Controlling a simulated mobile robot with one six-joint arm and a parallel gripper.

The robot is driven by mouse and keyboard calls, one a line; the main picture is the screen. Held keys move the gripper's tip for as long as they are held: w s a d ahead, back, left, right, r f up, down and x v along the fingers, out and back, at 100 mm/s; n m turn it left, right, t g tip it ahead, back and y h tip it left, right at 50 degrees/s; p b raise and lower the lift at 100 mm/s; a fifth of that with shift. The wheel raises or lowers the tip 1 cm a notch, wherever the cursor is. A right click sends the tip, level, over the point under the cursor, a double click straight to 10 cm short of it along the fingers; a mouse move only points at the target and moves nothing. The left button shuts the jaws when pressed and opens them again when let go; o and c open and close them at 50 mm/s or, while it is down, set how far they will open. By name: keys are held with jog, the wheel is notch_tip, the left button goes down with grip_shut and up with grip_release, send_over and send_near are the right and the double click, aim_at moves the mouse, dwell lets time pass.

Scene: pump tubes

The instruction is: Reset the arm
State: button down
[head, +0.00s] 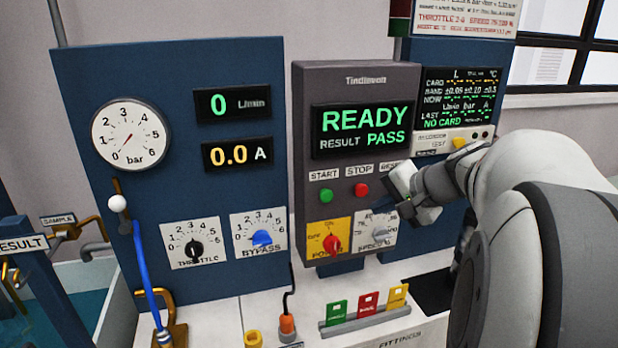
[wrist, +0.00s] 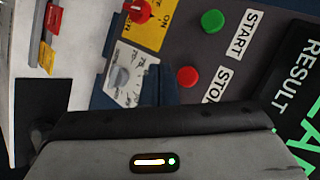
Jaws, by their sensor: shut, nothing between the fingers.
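My arm reaches in from the right in the head view. My gripper (head: 405,210) is shut and empty, in front of the grey control box (head: 310,90), near the speed knob (head: 383,230). In the wrist view my gripper (wrist: 158,85) shows only as a dark shape below the panel, beside the grey speed knob (wrist: 120,77). The box's screen (head: 360,130) reads READY, RESULT PASS. The green start button (head: 326,196) and the red stop button (head: 361,190) show left of the gripper. The red power knob (head: 332,243) sits on a yellow plate.
A blue panel (head: 80,130) on the left carries a pressure gauge (head: 128,134), the throttle knob (head: 194,249) and the bypass knob (head: 262,238). A blue tube (head: 146,270) hangs in front of it. A rack (head: 365,320) of coloured cards stands on the bench below.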

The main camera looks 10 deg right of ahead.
jog(key=s+a+f+n+g+h, duration=0.2)
jog(key=s+a+f+n+g, duration=0.1)
jog(key=s+a+f+n, duration=0.2)
jog(key=s+a+f+n+g+h, duration=0.2)
jog(key=s+a+f+n+g, duration=0.1)
jog(key=s+a+f+n, duration=0.2)
jog(key=shift+s+a+f+n, duration=0.3)
jog(key=shift+s+a+f, duration=1.35)
jog(key=shift+s, duration=1.75)
jog(key=shift+a+r, duration=0.3)
